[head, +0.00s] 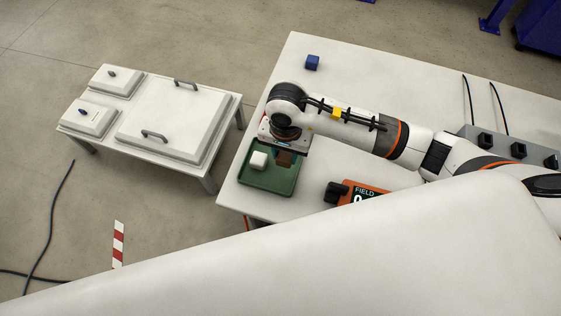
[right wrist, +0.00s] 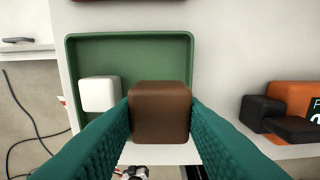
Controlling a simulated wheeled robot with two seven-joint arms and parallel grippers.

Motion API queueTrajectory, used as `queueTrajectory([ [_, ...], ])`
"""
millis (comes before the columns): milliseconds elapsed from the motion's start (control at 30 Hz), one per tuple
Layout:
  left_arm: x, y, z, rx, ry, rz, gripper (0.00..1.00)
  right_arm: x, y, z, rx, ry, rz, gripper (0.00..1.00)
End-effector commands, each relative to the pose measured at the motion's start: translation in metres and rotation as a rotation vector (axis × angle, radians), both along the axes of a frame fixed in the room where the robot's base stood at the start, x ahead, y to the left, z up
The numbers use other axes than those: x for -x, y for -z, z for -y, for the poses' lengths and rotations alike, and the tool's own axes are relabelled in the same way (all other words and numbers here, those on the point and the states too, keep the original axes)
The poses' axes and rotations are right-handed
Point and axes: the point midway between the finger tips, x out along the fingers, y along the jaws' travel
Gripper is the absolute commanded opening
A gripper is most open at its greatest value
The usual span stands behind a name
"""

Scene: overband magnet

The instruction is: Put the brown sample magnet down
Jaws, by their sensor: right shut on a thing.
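The brown sample magnet (right wrist: 160,112) is a rounded block, held between the teal fingers of my right gripper (right wrist: 160,103). In the head view my right gripper (head: 284,148) points down over the back right part of the green tray (head: 268,187), with the brown magnet (head: 284,159) just below it. I cannot tell whether the magnet touches the tray floor. A white block (head: 258,160) sits in the tray to the left of the magnet, apart from it; it also shows in the right wrist view (right wrist: 100,93). My left gripper is not in view.
A blue block (head: 312,62) stands at the table's far left corner. An orange and black field meter (head: 362,191) lies right of the tray. A grey box with black sockets (head: 518,150) stands further right. A lower white table (head: 160,120) with lidded boxes is at left.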

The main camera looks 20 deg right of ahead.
Motion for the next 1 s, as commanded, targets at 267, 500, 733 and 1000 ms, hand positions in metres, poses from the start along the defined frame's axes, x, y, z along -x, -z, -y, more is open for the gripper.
queueTrajectory([
  [267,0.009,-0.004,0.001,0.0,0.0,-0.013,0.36,0.001,0.025,0.0,-0.001,-0.003,-0.001,0.08],
  [500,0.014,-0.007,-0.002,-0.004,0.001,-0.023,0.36,0.0,0.054,0.0,0.0,-0.004,0.0,0.08],
  [733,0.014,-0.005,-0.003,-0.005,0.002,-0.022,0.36,0.0,0.055,0.0,-0.001,-0.005,0.002,0.08],
  [1000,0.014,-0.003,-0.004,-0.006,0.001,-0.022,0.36,0.0,0.057,0.0,-0.001,-0.005,0.001,0.45],
])
